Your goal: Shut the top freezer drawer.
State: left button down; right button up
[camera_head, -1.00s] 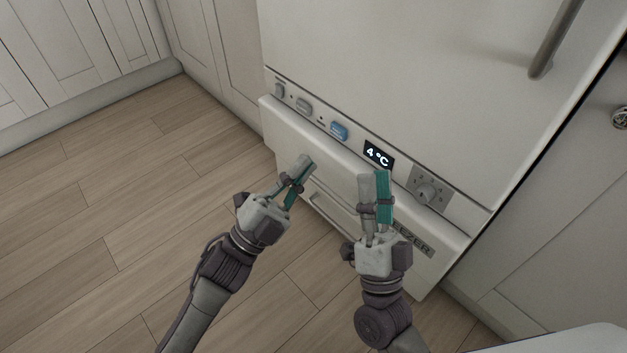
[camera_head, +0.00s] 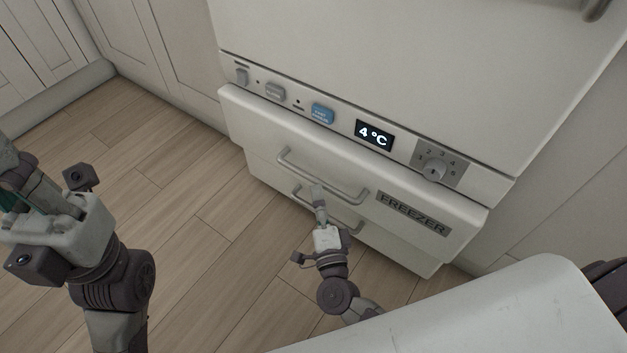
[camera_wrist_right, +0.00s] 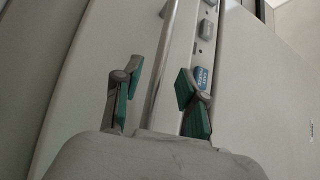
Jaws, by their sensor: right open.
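The top freezer drawer (camera_head: 345,150) is white, with a "FREEZER" label and a bar handle (camera_head: 318,178). Its upper edge juts out a little from the control panel above, so it stands slightly open. My right gripper (camera_head: 318,192) is in front of the drawer, fingertips at its handle. In the right wrist view, the open green-padded fingers (camera_wrist_right: 160,95) lie either side of a metal bar (camera_wrist_right: 165,70), with gaps visible. My left gripper (camera_head: 30,195) is large at the left edge, away from the drawer; its fingertips are partly cut off.
A lower drawer with its own handle (camera_head: 325,212) sits beneath. The control panel above has a blue button (camera_head: 322,113), a 4°C display (camera_head: 375,135) and a dial (camera_head: 434,170). Wooden floor (camera_head: 190,215) is clear at left.

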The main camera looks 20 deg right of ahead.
aim_at(314, 177)
jog(key=shift+w+d+r+b, duration=0.1)
jog(key=shift+w+r+b, duration=0.05)
jog(key=shift+w, duration=0.75)
jog(key=shift+w+d+r+b, duration=0.1)
jog(key=shift+w+b, duration=0.1)
jog(key=shift+w, duration=0.75)
jog(key=shift+w+d+r+b, duration=0.1)
jog(key=shift+w+r+b, duration=0.05)
jog(key=shift+w, duration=0.75)
grip_shut()
